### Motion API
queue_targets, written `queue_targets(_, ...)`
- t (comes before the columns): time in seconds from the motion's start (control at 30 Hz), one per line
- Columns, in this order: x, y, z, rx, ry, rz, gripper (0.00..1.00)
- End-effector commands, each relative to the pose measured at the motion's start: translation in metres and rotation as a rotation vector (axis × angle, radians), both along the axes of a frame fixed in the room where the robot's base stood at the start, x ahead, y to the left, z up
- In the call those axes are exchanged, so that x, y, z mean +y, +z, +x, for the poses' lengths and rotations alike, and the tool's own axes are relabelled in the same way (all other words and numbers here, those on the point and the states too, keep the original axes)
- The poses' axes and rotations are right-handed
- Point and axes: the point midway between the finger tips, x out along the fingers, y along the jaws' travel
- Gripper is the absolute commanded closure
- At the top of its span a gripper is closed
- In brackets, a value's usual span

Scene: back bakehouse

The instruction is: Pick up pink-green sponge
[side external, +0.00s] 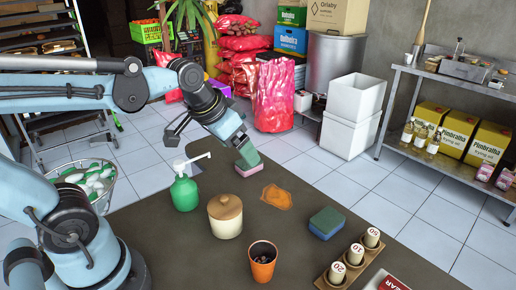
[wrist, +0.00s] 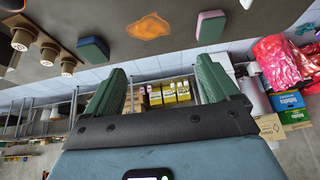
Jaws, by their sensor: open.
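The pink-green sponge (side external: 250,170) stands near the far edge of the dark table in the side view, its pink part low and green above. It also shows at the top of the wrist view (wrist: 210,26), beyond the tip of one finger. My gripper (side external: 210,143) is open, with its fingers spread and nothing between them. One finger overlaps the sponge's upper part in the side view, so touching or apart is unclear. The wrist view shows both green finger pads of my gripper (wrist: 161,64) wide apart.
An orange patch (side external: 277,197) and a blue-green sponge (side external: 327,222) lie to the right. A green pump bottle (side external: 184,192), a lidded jar (side external: 225,220) and an orange cup (side external: 263,266) stand nearer.

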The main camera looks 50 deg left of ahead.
Motion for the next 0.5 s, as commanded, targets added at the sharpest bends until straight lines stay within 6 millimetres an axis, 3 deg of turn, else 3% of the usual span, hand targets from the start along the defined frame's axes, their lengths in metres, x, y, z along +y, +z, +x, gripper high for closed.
queue_targets(0.23,0.029,0.015,0.050,0.141,0.004,0.018,0.12)
queue_targets(0.5,0.066,0.008,0.100,0.294,0.000,0.016,0.12)
